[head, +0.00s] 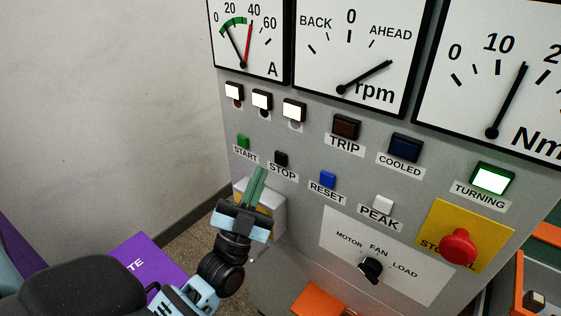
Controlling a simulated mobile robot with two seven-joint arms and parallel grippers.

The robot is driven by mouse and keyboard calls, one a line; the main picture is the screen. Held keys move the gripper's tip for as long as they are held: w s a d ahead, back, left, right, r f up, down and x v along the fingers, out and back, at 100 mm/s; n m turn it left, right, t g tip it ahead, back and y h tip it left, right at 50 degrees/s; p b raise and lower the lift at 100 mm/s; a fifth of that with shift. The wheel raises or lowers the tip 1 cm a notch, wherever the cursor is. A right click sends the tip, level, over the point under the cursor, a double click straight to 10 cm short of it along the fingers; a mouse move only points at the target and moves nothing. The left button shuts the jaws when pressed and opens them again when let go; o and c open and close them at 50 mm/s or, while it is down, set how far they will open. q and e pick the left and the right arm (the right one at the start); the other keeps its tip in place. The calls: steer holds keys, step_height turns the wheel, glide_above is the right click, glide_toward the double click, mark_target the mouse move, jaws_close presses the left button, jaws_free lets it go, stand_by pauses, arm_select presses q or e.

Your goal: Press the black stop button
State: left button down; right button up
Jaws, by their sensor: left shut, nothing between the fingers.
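The black stop button (281,158) is on the grey panel, above its STOP label (283,172) and right of the green start button (243,141). My left gripper (259,175) is shut and empty, with its greenish fingers pointing up toward the panel. In the picture its fingertips are just left of and slightly below the black button. I cannot tell whether they touch the panel; the button is not covered. My right gripper is not in view.
A blue reset button (328,180), a white peak button (383,204), a rotary knob (371,268) and a red mushroom button (458,248) are further right. A pale box (272,212) juts out behind my left gripper. Lit lamps and gauges sit above.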

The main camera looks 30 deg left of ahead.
mark_target(281, 159)
arm_select(q)
steer(key=w, duration=0.3)
steer(key=shift+d, duration=0.15)
stand_by(0.6)
stand_by(1.0)
stand_by(0.5)
steer(key=shift+w, duration=0.35)
